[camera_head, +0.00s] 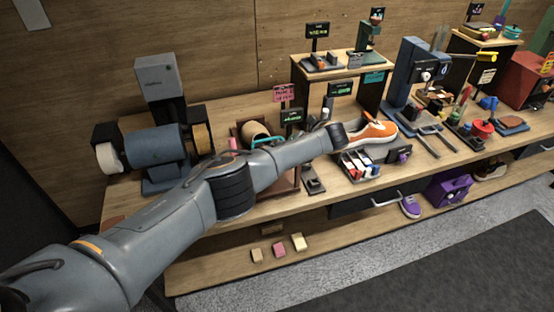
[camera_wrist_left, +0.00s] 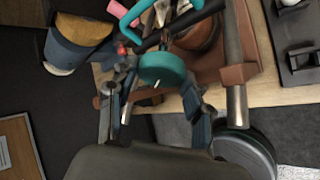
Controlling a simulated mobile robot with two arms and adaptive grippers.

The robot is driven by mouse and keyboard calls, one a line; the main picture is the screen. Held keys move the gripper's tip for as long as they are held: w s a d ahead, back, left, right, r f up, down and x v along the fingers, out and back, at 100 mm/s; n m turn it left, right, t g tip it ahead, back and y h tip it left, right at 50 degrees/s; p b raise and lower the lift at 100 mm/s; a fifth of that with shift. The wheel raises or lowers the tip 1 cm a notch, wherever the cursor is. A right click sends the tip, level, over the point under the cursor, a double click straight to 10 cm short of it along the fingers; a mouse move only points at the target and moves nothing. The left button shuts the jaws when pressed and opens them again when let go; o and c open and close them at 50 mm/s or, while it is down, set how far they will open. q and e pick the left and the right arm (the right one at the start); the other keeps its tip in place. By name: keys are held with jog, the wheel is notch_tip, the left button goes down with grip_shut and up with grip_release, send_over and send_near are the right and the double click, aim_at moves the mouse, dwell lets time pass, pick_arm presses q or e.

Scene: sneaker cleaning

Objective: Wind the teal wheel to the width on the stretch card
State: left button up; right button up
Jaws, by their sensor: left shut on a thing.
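The teal wheel (camera_wrist_left: 162,68) sits between the two fingers of my left gripper (camera_wrist_left: 158,85) in the left wrist view. The fingers are shut on it, one at each side. A teal bar handle (camera_wrist_left: 135,12) lies just beyond the wheel, and it also shows in the head view (camera_head: 266,141). In the head view my left forearm hides the wheel and the gripper's fingers. Small dark signs and a pink sign (camera_head: 284,93) stand behind the arm. Their text is too small to read, so I cannot tell which is the stretch card. My right gripper is not in view.
A blue drum machine (camera_head: 155,148) stands left on the wooden bench. An orange and white sneaker (camera_head: 372,133) lies right of my wrist, behind a rack of small bottles (camera_head: 358,167). A blue press (camera_head: 405,75) and several tools crowd the right side. Small blocks (camera_head: 279,250) lie on the lower shelf.

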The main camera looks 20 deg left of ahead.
pick_arm(q)
jog(key=shift+s+f, duration=0.1)
jog(key=shift+f, duration=0.1)
dwell(0.4)
jog(key=o, duration=1.1)
jog(key=shift+r, duration=0.1)
jog(key=shift+d+r, duration=0.1)
jog(key=v, duration=1.1)
jog(key=shift+d+r, duration=0.2)
jog(key=shift+f, duration=0.1)
